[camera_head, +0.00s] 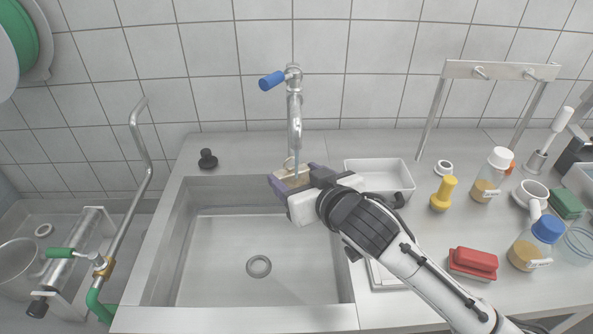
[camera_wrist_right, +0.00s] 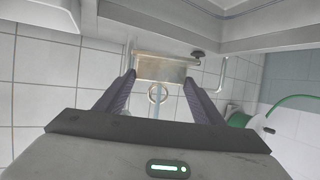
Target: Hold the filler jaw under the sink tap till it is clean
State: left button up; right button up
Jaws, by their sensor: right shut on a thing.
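My right gripper (camera_head: 297,178) reaches in from the right over the back of the sink (camera_head: 215,250). Its dark purple fingers are shut on the filler jaw (camera_head: 289,174), a small pale metal block with a ring. Tan-brown soiling shows on the jaw in the wrist view (camera_wrist_right: 160,70). The jaw is below the spout of the sink tap (camera_head: 294,110), which has a blue handle. A thin pale stream seems to run from the spout down to the jaw. The fingers hide part of the jaw. My left gripper is not in view.
A white tray (camera_head: 380,175) stands right of the sink. A yellow-capped item (camera_head: 443,193), bottles and a red brush (camera_head: 473,262) stand further right. A black stopper (camera_head: 208,159) sits behind the sink. A bent metal pipe (camera_head: 140,190) rises at left. The basin is empty around its drain (camera_head: 258,266).

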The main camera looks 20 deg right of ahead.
jog(key=shift+r, duration=0.1)
dwell(0.3)
jog(key=s, duration=0.8)
jog(key=shift+d, duration=0.45)
